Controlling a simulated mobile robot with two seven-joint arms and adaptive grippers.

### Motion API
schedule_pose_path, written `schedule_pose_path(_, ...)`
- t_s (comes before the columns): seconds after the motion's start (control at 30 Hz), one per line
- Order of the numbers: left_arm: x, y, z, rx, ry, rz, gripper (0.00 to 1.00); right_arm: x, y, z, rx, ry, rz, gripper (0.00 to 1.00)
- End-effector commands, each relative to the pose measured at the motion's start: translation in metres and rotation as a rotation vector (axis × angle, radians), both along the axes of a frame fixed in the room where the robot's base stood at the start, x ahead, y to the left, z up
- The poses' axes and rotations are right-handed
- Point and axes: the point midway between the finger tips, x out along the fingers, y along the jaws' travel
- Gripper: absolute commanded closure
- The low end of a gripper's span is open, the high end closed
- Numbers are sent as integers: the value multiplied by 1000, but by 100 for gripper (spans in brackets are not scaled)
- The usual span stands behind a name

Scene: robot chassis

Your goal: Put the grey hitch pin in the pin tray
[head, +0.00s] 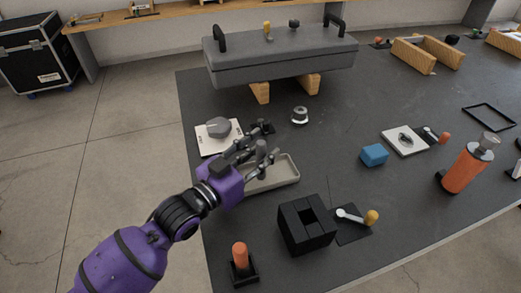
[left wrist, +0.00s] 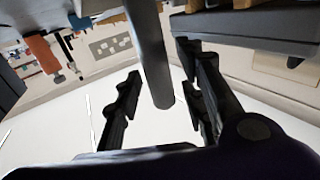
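The grey hitch pin (left wrist: 151,60) shows in the left wrist view as a smooth grey rod between my left gripper's two fingers. Its rounded end points toward the palm, and gaps show on both sides, so the fingers look open around it. In the head view my left gripper (head: 262,150) is over the back left part of the pin tray, and the dark fingers and small grey parts there are hard to tell apart. The pin tray (head: 274,188) is a shallow pale grey tray on the dark table, partly hidden by the gripper. My right gripper is out of view.
A grey knob (head: 218,127) on a white plate is behind left. A blue block (head: 374,154) and orange cylinder (head: 464,170) are right. A large grey block (head: 280,62) stands behind.

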Motion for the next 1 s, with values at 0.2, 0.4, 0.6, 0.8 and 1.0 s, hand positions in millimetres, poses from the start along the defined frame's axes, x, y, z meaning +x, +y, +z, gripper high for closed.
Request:
schedule_pose_path(0.2,-7,6,2,1,1,0,63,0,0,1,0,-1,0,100)
schedule_pose_path(0.4,-36,33,0,3,4,1,63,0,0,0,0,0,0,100)
schedule_pose_path(0.6,-68,60,1,3,3,0,63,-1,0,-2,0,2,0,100)
schedule_pose_path(0.8,-85,77,2,1,2,0,63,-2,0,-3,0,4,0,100)
schedule_pose_path(1.0,-89,80,3,0,0,0,63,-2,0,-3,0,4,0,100)
